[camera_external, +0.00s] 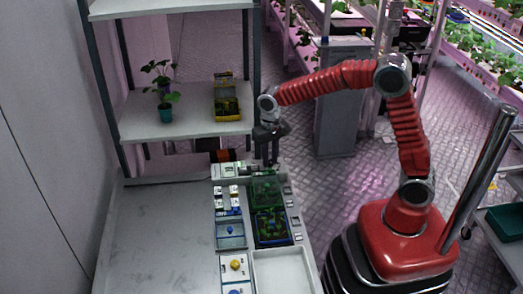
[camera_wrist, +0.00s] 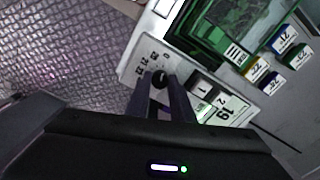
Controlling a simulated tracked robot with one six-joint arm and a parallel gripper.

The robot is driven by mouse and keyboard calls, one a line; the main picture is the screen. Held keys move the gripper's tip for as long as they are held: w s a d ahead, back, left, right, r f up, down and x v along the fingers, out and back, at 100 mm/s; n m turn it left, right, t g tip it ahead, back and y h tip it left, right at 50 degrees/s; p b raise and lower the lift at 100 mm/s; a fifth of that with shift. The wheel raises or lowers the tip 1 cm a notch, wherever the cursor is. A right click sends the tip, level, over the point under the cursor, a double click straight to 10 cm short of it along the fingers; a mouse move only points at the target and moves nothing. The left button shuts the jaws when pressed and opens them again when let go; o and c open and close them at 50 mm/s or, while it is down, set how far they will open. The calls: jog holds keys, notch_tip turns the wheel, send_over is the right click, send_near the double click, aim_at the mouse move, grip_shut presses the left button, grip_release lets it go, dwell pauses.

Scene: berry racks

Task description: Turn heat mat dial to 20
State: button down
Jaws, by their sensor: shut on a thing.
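The heat mat dial (camera_wrist: 161,79) is a small black knob on a white control panel (camera_wrist: 134,66), with small printed numbers around it. My gripper (camera_wrist: 160,88) is shut on the dial, with one dark finger on either side of it. The dial's pointer is too small to read. In the external view my gripper (camera_external: 272,158) reaches down at the back end of the bench equipment, and the dial cannot be made out there.
Green and blue trays (camera_external: 271,228) and small numbered blocks (camera_wrist: 272,82) stand near the panel. A rack shelf (camera_external: 190,128) with a potted plant (camera_external: 163,92) and a yellow box (camera_external: 227,106) is left of my arm. The bench's left part is clear.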

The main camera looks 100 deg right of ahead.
aim_at(270, 161)
jog(key=shift+n, duration=3)
jog(key=c, duration=1.6)
grip_release()
jog(key=shift+o, duration=0.2)
jog(key=shift+r, duration=0.1)
notch_tip(270, 161, up, 14)
jog(key=shift+f, duration=0.2)
jog(key=shift+w, duration=0.1)
